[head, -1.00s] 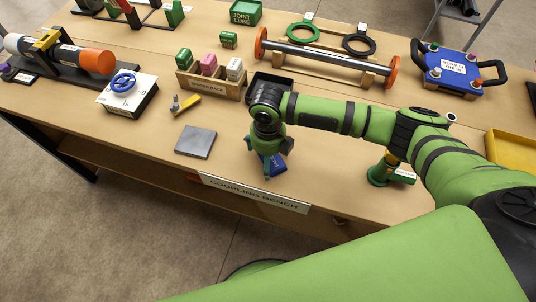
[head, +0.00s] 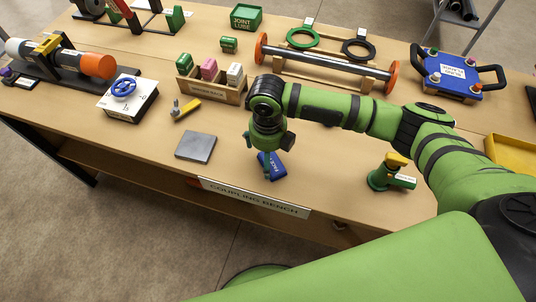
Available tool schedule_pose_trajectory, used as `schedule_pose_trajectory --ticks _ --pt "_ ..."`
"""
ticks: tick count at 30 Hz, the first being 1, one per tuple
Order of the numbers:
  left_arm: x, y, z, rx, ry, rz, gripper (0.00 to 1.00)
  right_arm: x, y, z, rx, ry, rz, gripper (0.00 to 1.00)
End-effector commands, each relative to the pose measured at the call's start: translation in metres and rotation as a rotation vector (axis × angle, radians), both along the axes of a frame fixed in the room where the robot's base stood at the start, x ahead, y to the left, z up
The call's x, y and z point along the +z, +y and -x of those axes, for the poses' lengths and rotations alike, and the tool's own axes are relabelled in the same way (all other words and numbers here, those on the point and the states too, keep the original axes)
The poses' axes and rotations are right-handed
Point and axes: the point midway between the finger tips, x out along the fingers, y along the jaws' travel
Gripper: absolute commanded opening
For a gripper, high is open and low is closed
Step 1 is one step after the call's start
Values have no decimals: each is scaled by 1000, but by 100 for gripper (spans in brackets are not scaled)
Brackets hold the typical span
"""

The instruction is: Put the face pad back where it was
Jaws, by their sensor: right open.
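The face pad is a small blue block (head: 278,164) with white lettering. It is near the front edge of the bench, just above the coupling bench sign in the head view. My right gripper (head: 268,160) is open over it, pointing down, with a green finger in front of the pad's left part. The gripper hides some of the pad, and I cannot tell whether they touch. My left gripper is not in view.
A grey square plate (head: 196,147) lies left of the pad. A wooden rack (head: 208,92) with several blocks stands behind. A green stand with a yellow top (head: 390,172) is at right. Bare bench (head: 325,175) lies between pad and stand.

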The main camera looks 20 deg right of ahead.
Motion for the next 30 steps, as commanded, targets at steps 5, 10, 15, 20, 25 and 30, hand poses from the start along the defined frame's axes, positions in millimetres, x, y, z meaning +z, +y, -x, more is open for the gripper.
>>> schedule_pose_trajectory --ticks 5,10,15,20,25,30 --pt "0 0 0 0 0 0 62 10 0 -1 0 -3 -1 100" --pt "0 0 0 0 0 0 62 18 0 -1 -1 -2 0 100" --pt "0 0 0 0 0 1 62 27 0 -1 0 -3 -1 100" --pt "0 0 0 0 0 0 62 34 0 -1 0 -2 0 100" --pt "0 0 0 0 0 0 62 36 0 0 0 -1 0 100" --pt "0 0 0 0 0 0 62 36 0 0 0 -1 0 100"
